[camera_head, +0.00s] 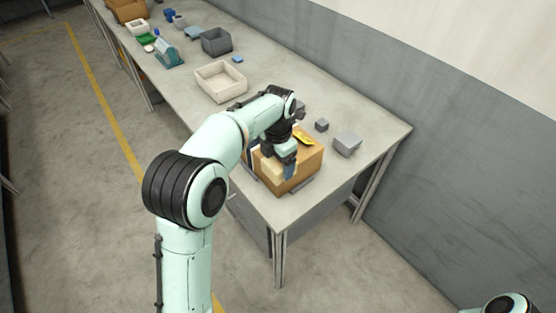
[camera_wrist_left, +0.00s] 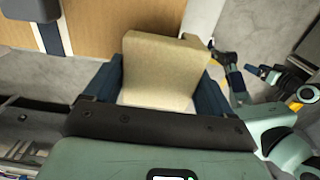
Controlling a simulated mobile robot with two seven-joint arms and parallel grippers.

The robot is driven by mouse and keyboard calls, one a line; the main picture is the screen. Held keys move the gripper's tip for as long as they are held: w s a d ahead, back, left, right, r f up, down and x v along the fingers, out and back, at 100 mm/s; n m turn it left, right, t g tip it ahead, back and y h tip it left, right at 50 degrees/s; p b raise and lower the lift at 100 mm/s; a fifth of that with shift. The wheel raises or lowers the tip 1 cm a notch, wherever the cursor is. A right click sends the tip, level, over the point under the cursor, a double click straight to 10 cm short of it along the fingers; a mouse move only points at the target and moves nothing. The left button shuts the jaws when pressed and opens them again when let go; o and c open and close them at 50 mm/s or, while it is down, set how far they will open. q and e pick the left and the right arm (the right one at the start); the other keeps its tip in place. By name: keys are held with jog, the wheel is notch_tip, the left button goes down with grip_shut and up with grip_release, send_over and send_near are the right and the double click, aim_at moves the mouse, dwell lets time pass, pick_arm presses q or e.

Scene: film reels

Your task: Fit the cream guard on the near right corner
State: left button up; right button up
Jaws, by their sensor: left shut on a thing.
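The brown carton (camera_head: 305,172) stands near the table's near end; its side also shows in the left wrist view (camera_wrist_left: 100,35). My left gripper (camera_head: 285,168) is over the carton's near side. In the left wrist view, the blue fingers of my left gripper (camera_wrist_left: 160,88) are shut on the cream guard (camera_wrist_left: 160,75). The guard shows in the head view (camera_head: 268,168) as a pale patch at the carton's near left side, partly covered by the gripper. I cannot tell whether it touches the carton.
A yellow item (camera_head: 304,138) lies on the carton's top. A cream tray (camera_head: 221,82) and a grey bin (camera_head: 216,41) stand farther back. The wall bounds the table's right side.

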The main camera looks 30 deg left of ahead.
pick_arm(q)
jog(key=shift+f, duration=0.4)
pick_arm(e)
jog(key=shift+s+f, duration=0.2)
jog(key=shift+s, duration=0.05)
pick_arm(q)
jog(key=o, duration=0.9)
jog(key=shift+r, duration=0.15)
pick_arm(e)
jog(key=shift+w, duration=0.1)
pick_arm(q)
notch_tip(320, 180, up, 13)
jog(key=shift+p, duration=1.2)
pick_arm(e)
jog(key=w+r, duration=0.3)
jog(key=shift+w+r, duration=0.1)
jog(key=shift+r, duration=0.1)
